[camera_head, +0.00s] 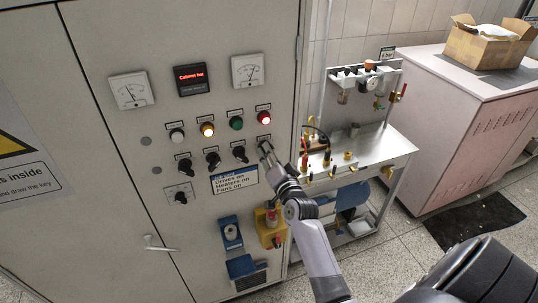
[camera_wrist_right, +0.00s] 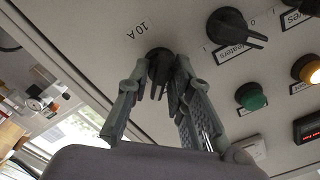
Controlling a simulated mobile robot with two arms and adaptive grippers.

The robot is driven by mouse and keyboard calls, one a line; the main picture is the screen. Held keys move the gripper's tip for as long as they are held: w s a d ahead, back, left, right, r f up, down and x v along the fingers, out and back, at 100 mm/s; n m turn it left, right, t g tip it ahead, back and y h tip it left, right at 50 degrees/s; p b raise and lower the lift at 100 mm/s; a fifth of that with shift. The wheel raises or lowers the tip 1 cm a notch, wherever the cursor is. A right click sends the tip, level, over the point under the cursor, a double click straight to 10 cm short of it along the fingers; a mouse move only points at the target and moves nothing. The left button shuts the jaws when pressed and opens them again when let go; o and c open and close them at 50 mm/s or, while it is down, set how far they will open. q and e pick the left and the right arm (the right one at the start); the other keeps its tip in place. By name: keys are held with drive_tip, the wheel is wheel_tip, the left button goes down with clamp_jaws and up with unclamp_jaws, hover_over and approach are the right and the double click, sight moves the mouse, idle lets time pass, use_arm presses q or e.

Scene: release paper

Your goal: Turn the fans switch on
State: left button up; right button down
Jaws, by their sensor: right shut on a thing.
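A row of black rotary switches runs across the grey cabinet (camera_head: 110,85). My right gripper (camera_head: 266,150) is at the rightmost switch, below the lit red lamp (camera_head: 264,117). In the right wrist view my right gripper (camera_wrist_right: 160,78) has its two fingers closed around the sides of that black switch (camera_wrist_right: 158,57). Its own label is hidden by the gripper; a "10 A" marking (camera_wrist_right: 140,30) is beside it. The neighbouring switch (camera_wrist_right: 232,30) is labelled heaters, and its pointer lies at a different angle from the held one. My left gripper is out of view.
A notice (camera_head: 234,180) below the switches reads drives on, heaters on, fans on. A display (camera_head: 192,79) shows red text. A yellow box (camera_head: 268,232) projects from the cabinet below my right gripper. A metal bench (camera_head: 365,148) with fittings stands to the right.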

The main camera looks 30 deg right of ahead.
drive_tip(key=shift+f, duration=0.1)
drive_tip(key=c, duration=1.7)
unclamp_jaws()
drive_tip(key=shift+s, duration=0.15)
drive_tip(key=v, duration=1.1)
drive_tip(key=shift+s+a, duration=0.25)
drive_tip(key=shift+s, duration=0.1)
